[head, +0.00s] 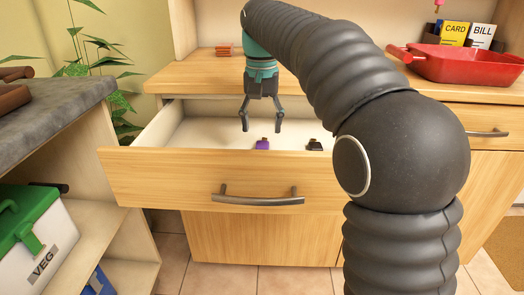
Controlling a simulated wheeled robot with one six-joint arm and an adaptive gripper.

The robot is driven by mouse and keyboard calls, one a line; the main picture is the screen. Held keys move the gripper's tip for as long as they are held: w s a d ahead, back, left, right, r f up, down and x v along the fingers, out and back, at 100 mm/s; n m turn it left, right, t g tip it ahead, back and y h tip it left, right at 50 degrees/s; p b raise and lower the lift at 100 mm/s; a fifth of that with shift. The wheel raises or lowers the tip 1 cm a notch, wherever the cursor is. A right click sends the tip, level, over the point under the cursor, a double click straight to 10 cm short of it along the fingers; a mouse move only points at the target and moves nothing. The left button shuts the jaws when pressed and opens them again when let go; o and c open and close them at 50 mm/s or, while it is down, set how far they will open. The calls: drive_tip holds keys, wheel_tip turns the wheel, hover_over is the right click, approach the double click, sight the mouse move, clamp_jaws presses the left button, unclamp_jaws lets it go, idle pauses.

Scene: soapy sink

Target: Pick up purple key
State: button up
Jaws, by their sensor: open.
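The purple key (262,144) lies in the open drawer (195,132), close behind its front panel; the panel hides part of the drawer floor. The key is small in the picture, and its full shape is hard to make out. My gripper (261,128) hangs down over the drawer with its fingers spread, pointing down. It is open and empty. In the picture its fingertips are just above the key, one to each side; I cannot tell the exact height or depth gap.
A small black object (314,145) lies in the drawer to the right of the key. A red tray (460,67) and cards (468,36) stand on the counter at right. An orange block (225,49) sits at the counter's back. A grey-topped shelf (50,118) stands left.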

sight(262, 145)
drive_tip(key=shift+w+f+b, duration=0.2)
drive_tip(key=shift+f, duration=0.75)
drive_tip(key=shift+w+f+b, duration=0.15)
drive_tip(key=shift+f, duration=0.85)
drive_tip(key=shift+w+f+b, duration=0.2)
drive_tip(key=shift+f, duration=0.75)
drive_tip(key=c, duration=1)
